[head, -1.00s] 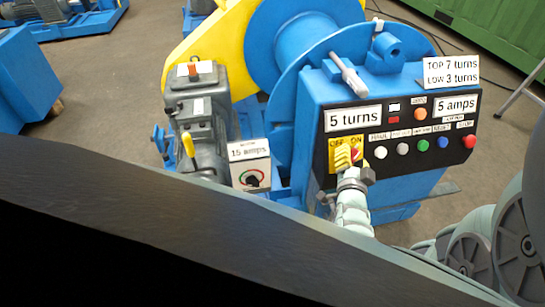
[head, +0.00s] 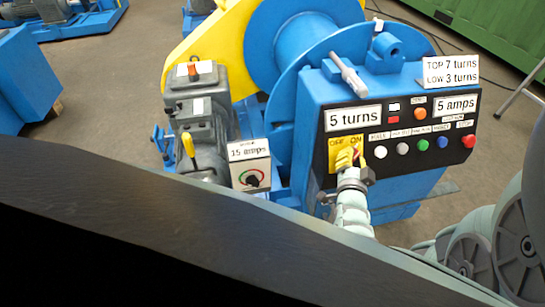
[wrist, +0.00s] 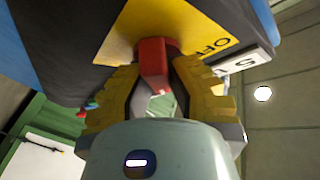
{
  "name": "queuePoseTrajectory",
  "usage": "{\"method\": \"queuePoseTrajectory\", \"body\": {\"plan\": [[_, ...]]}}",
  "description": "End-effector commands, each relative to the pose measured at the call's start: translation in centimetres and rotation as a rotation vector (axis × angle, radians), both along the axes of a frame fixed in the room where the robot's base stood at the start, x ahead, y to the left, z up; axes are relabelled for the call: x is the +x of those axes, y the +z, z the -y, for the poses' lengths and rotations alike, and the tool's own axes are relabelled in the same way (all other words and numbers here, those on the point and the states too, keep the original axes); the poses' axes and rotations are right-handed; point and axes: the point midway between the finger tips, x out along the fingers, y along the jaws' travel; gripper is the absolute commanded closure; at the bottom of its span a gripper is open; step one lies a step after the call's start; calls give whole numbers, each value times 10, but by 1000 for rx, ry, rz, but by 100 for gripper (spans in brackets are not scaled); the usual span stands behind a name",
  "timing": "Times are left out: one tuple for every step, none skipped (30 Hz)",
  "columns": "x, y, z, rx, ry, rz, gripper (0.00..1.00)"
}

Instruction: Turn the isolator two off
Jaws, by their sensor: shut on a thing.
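The switch with the red handle (wrist: 153,65) sits on a yellow plate (head: 332,150) marked OFF and ON, on the black panel of the blue drum unit. My gripper (head: 347,157) is at this plate in the head view. In the wrist view my gripper (wrist: 155,95) has its yellow fingers on either side of the red handle, shut on it. The fingers hide most of the handle in the head view. I cannot read which word the handle points to. No number naming the isolator is readable.
Right of the switch is a row of coloured push buttons (head: 422,146), with a red one (head: 468,141) at the end. A grey box (head: 250,163) labelled 15 amps, with a rotary knob (head: 252,179), stands to the left. A grey lever (head: 347,73) sticks up above the panel.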

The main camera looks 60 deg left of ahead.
Motion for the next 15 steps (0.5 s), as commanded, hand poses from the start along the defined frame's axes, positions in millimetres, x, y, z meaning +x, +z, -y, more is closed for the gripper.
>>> {"method": "queuePoseTrajectory", "body": {"plan": [[0, -1, 0, -5, 4, 4, 100], [0, -2, 0, -7, 7, 9, 100], [0, -2, 0, -10, 11, 17, 100], [-1, -2, -1, -14, 16, 25, 100], [-1, -2, -1, -18, 21, 34, 100], [-1, -3, -1, -24, 29, 48, 100], [-1, -3, -1, -30, 35, 60, 100], [0, -4, -1, -36, 43, 74, 100], [-1, -4, -1, -46, 55, 94, 100], [0, -4, -1, -53, 63, 112, 100], [-1, -4, -1, -61, 73, 129, 100], [-1, -4, -1, -71, 88, 155, 100], [-1, -4, -1, -79, 100, 177, 100], [-1, -4, -1, -89, 111, 199, 100], [-1, -4, -1, -101, 127, 230, 100]]}}
